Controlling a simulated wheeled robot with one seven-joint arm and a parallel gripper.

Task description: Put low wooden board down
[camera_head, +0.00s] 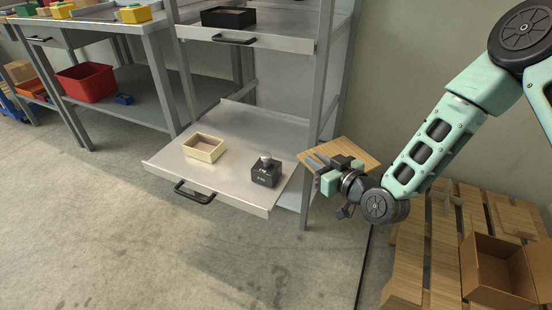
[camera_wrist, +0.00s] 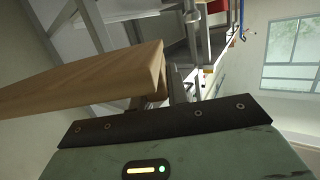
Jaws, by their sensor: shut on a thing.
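The low wooden board (camera_head: 352,153) is in my gripper (camera_head: 322,167), held up in the air to the right of the pulled-out lower shelf. In the wrist view the board (camera_wrist: 90,82) fills the left middle, its edge and one corner close to the camera. My gripper is shut on the board; the wrist view shows its mount, but the fingertips are mostly hidden. The board stands in front of the rack's right post in the head view, and I cannot tell whether they touch.
The pulled-out shelf (camera_head: 225,190) holds a cream box (camera_head: 204,147) and a dark block with a knob (camera_head: 265,172); its front is bare. A wooden pallet (camera_head: 405,262) with an open cardboard box (camera_head: 495,272) lies at the lower right. A workbench stands at the left. The floor ahead is clear.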

